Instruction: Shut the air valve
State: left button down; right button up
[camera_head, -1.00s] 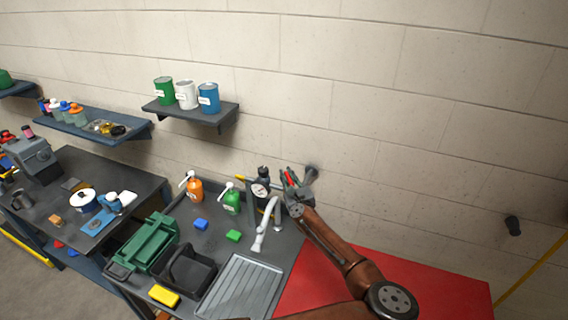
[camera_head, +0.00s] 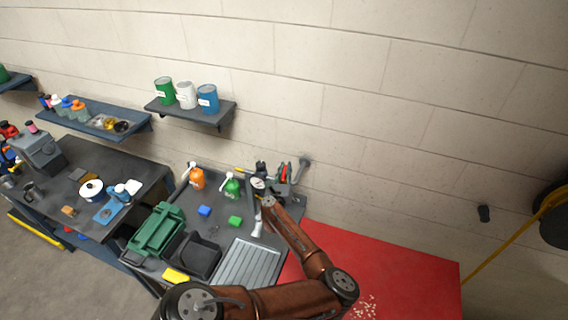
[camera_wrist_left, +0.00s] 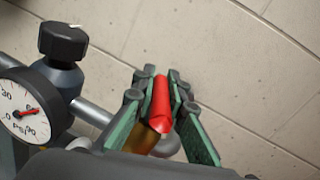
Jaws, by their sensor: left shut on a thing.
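The air valve's red lever handle (camera_wrist_left: 159,104) is between the green-padded fingers of my left gripper (camera_wrist_left: 160,92) in the left wrist view. The gripper is shut on it. A brass part (camera_wrist_left: 144,139) shows just below the handle, partly hidden by the gripper. A grey pipe (camera_wrist_left: 92,112) runs behind the fingers, and the handle looks crosswise to it in this view. In the head view, my left gripper (camera_head: 279,173) is at the wall end of the bench, with red showing at its fingers. The valve body is mostly hidden. My right gripper is not in view.
A pressure gauge (camera_wrist_left: 27,110) and a black knob (camera_wrist_left: 63,41) stand close left of the gripper. Spray bottles, including a green one (camera_head: 231,187), stand nearby on the bench. A red surface (camera_head: 385,265) to the right is mostly clear.

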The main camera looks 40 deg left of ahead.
pick_arm(q)
jog(key=shift+w+d+m+t+h+p, duration=0.15)
jog(key=shift+m+t+h+p, duration=0.45)
jog(key=shift+m+h, duration=0.6)
jog(key=shift+d+h, duration=0.1)
jog(key=shift+h, duration=0.3)
jog(key=c, duration=1.9)
grip_release()
jog(key=shift+c, duration=0.2)
notch_tip(320, 180, up, 10)
